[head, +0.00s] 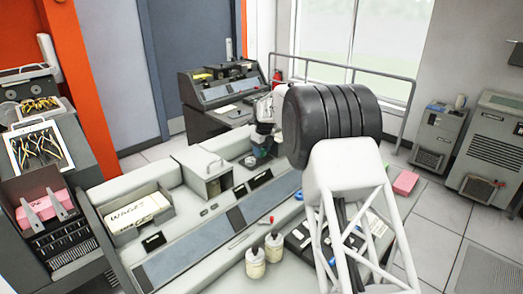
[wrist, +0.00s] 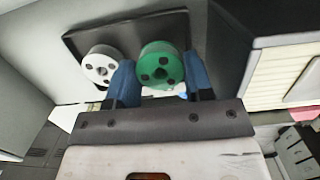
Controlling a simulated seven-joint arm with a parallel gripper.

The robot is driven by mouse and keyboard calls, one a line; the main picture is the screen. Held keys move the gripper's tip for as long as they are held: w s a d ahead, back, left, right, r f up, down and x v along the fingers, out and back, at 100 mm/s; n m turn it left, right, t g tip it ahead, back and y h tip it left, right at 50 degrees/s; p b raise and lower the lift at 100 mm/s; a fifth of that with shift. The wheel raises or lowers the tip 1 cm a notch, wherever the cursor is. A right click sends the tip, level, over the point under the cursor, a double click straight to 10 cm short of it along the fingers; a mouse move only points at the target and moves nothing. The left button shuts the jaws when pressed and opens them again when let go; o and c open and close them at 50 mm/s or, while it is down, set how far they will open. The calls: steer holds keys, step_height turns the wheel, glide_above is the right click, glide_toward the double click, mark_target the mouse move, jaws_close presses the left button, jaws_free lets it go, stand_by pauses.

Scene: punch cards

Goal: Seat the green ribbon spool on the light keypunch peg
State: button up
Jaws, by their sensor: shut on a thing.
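The green ribbon spool (wrist: 160,66) is held between the two blue fingers of my gripper (wrist: 158,72) in the wrist view. Its round face with dark holes is toward the camera. A white spool (wrist: 101,66) sits just left of it, in front of a dark panel (wrist: 88,36). The green spool overlaps that panel in the picture; I cannot tell whether it touches it. No bare peg shows. In the head view, the light keypunch (head: 187,226) fills the middle, and my gripper is small and partly hidden at its far end.
A card tray marked "WAGES" (head: 138,214) and two cream bottles (head: 255,263) stand on the light keypunch. A dark keypunch (head: 218,88) stands behind. A rack with pliers (head: 40,147) is at left. A grey cabinet (head: 492,140) is at right. Floor there is partly clear.

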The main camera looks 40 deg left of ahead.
steer(key=shift+f, duration=0.8)
stand_by(1.2)
steer(key=o, duration=1)
steer(key=shift+d+f, duration=0.1)
steer(key=shift+c, duration=0.2)
steer(key=shift+c, duration=1.1)
steer(key=shift+o, duration=0.2)
steer(key=shift+o, duration=0.2)
steer(key=shift+r, duration=0.3)
steer(key=shift+o, duration=1.1)
steer(key=shift+w+r, duration=0.1)
steer(key=shift+r, duration=4.3)
